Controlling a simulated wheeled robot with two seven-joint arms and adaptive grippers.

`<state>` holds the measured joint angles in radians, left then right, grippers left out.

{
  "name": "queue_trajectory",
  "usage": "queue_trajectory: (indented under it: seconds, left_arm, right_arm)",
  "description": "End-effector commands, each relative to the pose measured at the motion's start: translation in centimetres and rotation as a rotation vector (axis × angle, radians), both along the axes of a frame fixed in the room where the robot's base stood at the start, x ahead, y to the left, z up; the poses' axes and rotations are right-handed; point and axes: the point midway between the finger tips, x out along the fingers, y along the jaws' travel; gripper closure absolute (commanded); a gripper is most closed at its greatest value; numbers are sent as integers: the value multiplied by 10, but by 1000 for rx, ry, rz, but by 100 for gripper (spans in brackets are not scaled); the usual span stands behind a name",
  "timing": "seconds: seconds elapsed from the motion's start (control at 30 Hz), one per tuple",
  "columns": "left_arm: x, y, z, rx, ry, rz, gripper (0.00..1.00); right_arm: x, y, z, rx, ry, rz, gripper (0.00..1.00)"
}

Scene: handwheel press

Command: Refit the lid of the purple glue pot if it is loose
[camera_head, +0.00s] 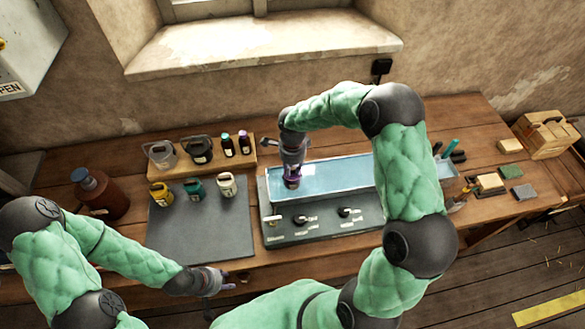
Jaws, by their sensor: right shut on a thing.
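The purple glue pot (291,183) is small and dark purple, with a pale patch on its side. It is at the left part of a long pale-blue basin, under my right gripper (292,164). The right gripper points down and is shut on the pot's upper part. The gripper hides the top, so I cannot tell whether the lid is seated or loose. I cannot tell whether the pot touches the basin floor. My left gripper (216,281) is low at the table's front edge, beyond the grey mat (165,245), away from the pot. Its fingers are too small to read.
Yellow (160,194), teal (194,189) and cream (226,186) pots stand on the mat. A wooden rack (182,168) behind holds several containers. A brown bottle (98,192) stands left. The grey unit (320,230) with knobs fronts the basin. The mat's front is clear.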

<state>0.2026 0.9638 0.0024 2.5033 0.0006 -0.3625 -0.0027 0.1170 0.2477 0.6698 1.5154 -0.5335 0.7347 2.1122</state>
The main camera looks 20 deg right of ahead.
Motion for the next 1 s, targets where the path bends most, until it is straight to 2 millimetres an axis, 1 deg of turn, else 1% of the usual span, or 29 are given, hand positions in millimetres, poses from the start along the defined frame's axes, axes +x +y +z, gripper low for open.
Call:
queue_trajectory:
  seconds: [0.27, 0.3, 0.37, 0.6, 0.63, 0.7, 1.0]
  left_arm:
    - [0, 0, 0, 0, 0, 0, 60]
    - [0, 0, 0, 0, 0, 0, 60]
    - [0, 0, 0, 0, 0, 0, 60]
    - [0, 0, 0, 0, 0, 0, 60]
    - [0, 0, 0, 0, 0, 0, 60]
    - [0, 0, 0, 0, 0, 0, 60]
    - [0, 0, 0, 0, 0, 0, 60]
  right_arm:
    - [0, 0, 0, 0, -1, 0, 100]
    - [0, 0, 0, 0, -1, 0, 68]
    - [0, 0, 0, 0, -1, 0, 51]
    - [0, 0, 0, 0, 0, 0, 51]
    - [0, 0, 0, 0, 0, 0, 46]
    - [0, 0, 0, 0, 0, 0, 29]
    - [0, 0, 0, 0, 0, 0, 28]
